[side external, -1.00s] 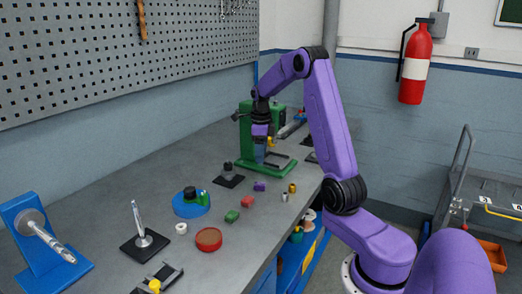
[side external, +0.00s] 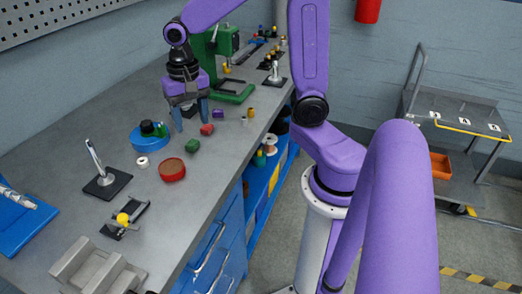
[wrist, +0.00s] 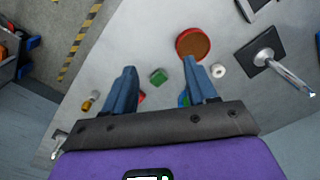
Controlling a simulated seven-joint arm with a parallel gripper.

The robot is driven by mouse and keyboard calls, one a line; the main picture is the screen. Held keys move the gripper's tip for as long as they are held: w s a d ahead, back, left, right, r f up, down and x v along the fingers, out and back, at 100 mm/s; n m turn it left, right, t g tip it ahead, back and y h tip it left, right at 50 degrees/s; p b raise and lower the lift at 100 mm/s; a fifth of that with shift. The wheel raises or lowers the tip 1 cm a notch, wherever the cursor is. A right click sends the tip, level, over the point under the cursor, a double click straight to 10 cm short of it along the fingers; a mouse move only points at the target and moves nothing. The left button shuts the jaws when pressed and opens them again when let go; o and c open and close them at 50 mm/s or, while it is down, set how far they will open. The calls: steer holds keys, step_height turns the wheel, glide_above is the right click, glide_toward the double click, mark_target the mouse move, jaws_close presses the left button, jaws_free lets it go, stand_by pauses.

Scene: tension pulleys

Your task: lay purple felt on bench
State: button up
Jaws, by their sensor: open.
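A small purple piece (side external: 218,113), which seems to be the felt, lies on the grey bench (side external: 100,220) beside a red piece (side external: 207,129). My gripper (side external: 190,118) is open and empty, pointing down over the bench, left of the purple piece in the side view. In the wrist view my gripper (wrist: 160,68) shows its two blue fingers apart, with a green block (wrist: 158,76) on the bench seen between them. The purple piece cannot be made out in the wrist view. How high the fingertips are above the bench is hard to tell.
Close to the fingers are a blue round base (side external: 149,140) with a dark knob, the green block, and a red round tin (side external: 172,170). A green press (side external: 232,92) stands behind.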

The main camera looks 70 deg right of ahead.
steer(key=s+a+n, duration=0.2)
steer(key=s+n, duration=0.7)
steer(key=n, duration=0.1)
steer(key=s+a+f+n, duration=0.1)
steer(key=s+a+n, duration=0.1)
steer(key=s+n, duration=0.7)
steer(key=shift+s+a+f+n, duration=0.2)
steer(key=shift+s+a+n, duration=0.2)
steer(key=shift+s, duration=0.4)
